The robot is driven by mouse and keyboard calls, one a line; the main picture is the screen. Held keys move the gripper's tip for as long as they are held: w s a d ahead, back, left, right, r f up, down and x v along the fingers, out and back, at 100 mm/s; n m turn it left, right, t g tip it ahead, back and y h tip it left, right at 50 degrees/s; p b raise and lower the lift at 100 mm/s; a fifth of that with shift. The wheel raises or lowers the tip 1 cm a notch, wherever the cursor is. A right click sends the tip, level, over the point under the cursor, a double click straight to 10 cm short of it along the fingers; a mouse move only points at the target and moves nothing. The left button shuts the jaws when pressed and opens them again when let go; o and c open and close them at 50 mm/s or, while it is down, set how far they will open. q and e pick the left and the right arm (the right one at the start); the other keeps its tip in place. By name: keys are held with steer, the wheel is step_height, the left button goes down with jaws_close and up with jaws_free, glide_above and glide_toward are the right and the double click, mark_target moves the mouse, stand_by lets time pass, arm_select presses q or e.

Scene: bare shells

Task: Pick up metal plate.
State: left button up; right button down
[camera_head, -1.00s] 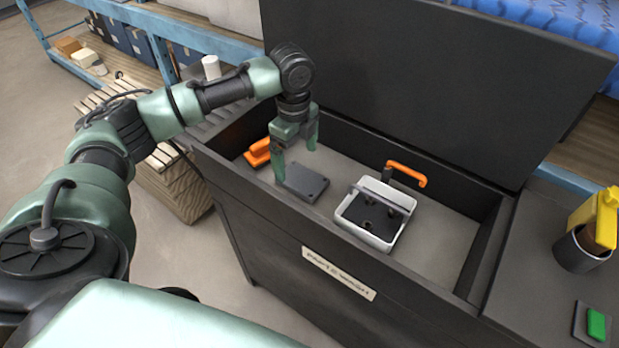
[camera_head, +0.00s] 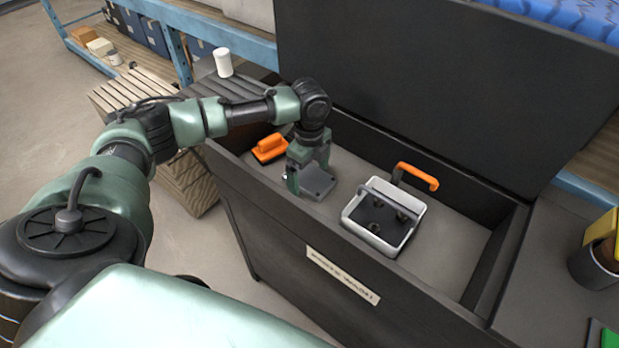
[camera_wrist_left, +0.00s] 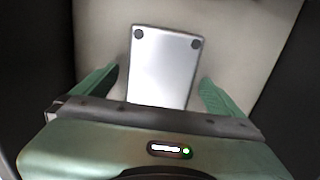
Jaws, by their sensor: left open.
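The metal plate (camera_head: 318,182) is a flat grey rectangle with dark round spots at its corners. It lies on the floor of the open black chest. In the left wrist view the plate (camera_wrist_left: 160,65) lies between the two fingers, with a gap on each side. My left gripper (camera_head: 307,178) points down over the plate; it also shows in the left wrist view (camera_wrist_left: 158,88). It is open and holds nothing. The gripper hides part of the plate in the head view. My right gripper is not in view.
Left of the plate is an orange-handled tool (camera_head: 269,148). Right of it is a white tray (camera_head: 352,224) with dark contents, and an orange handle (camera_head: 418,176) behind. The chest's front wall (camera_head: 290,228) and raised lid (camera_head: 430,80) bound the space.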

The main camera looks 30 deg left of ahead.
arm_select(q)
steer(key=c, duration=1.7)
steer(key=shift+c, duration=1.1)
steer(key=shift+r, duration=0.15)
